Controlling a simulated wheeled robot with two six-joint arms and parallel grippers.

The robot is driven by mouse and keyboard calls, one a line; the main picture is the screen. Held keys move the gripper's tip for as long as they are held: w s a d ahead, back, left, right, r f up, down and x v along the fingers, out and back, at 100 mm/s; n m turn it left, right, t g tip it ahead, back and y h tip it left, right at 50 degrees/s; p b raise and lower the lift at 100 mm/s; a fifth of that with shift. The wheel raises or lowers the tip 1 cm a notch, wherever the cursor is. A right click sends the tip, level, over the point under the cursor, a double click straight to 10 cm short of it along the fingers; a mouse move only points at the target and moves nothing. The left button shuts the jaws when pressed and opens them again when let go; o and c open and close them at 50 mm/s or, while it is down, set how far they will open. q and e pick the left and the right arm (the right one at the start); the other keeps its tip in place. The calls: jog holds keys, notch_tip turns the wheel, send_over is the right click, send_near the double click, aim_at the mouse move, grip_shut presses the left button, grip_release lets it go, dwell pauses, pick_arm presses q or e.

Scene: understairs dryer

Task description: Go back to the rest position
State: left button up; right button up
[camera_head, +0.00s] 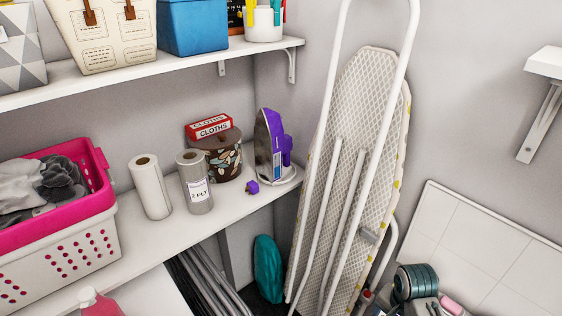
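Neither of my grippers shows in the head view, and no part of my arms can be made out for sure. The view looks down into a corner with shelves. A folded ironing board (368,120) with a pale patterned cover leans upright against the corner wall. A purple and white iron (268,146) stands on its heel on the middle shelf (130,236).
Bins stand on the upper shelf (120,80). A teal spool (416,282) sits at lower right.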

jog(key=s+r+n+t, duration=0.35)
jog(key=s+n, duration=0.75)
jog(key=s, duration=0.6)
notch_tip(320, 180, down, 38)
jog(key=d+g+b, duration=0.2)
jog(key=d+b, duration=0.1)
jog(key=b, duration=0.3)
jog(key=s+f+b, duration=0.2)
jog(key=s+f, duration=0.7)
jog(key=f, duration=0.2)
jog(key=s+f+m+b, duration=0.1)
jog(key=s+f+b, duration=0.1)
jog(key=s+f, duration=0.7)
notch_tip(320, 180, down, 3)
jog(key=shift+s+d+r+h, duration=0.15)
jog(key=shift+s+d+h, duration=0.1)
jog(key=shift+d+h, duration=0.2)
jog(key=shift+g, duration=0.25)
